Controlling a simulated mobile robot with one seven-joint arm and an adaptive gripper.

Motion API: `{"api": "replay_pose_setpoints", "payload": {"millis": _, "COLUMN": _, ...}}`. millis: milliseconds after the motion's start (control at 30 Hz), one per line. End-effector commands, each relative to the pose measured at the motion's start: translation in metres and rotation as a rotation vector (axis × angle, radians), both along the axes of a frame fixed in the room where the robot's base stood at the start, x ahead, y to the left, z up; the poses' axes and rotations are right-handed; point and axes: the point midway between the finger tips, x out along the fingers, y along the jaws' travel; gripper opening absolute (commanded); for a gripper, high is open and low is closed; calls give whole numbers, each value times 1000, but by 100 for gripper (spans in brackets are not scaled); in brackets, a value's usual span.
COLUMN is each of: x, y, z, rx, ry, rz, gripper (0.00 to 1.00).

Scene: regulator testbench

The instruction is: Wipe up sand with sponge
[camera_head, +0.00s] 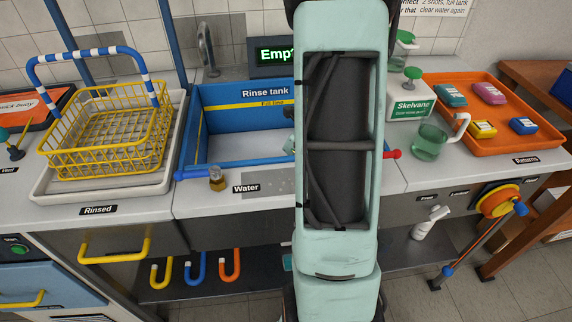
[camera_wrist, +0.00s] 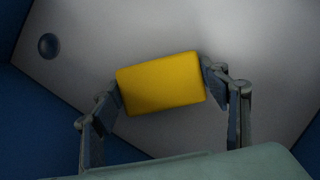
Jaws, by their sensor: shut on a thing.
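In the wrist view my gripper (camera_wrist: 162,85) is shut on a yellow block (camera_wrist: 158,80), which looks like the sponge, with one finger at each end. Below it is a grey floor with a round dark drain-like spot (camera_wrist: 49,46) and blue walls at the sides. This looks like the inside of the rinse tank (camera_head: 238,94). In the head view my arm covers the tank's right part and hides the gripper and sponge. No sand can be made out in either view.
A yellow wire basket (camera_head: 108,132) stands in a pale tray (camera_head: 60,188) at left. At right are a Skelvane box (camera_head: 408,100), a green jug (camera_head: 429,142) and an orange tray (camera_head: 545,141) holding several coloured blocks.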

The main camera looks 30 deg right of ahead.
Motion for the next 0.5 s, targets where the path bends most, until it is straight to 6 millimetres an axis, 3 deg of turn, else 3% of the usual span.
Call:
{"api": "replay_pose_setpoints", "payload": {"millis": 267, "x": -13, "y": 7, "z": -1, "rx": 9, "ry": 10, "rz": 6, "gripper": 49}}
{"api": "replay_pose_setpoints", "payload": {"millis": 500, "x": -2, "y": 2, "z": -1, "rx": 9, "ry": 13, "rz": 6, "gripper": 49}}
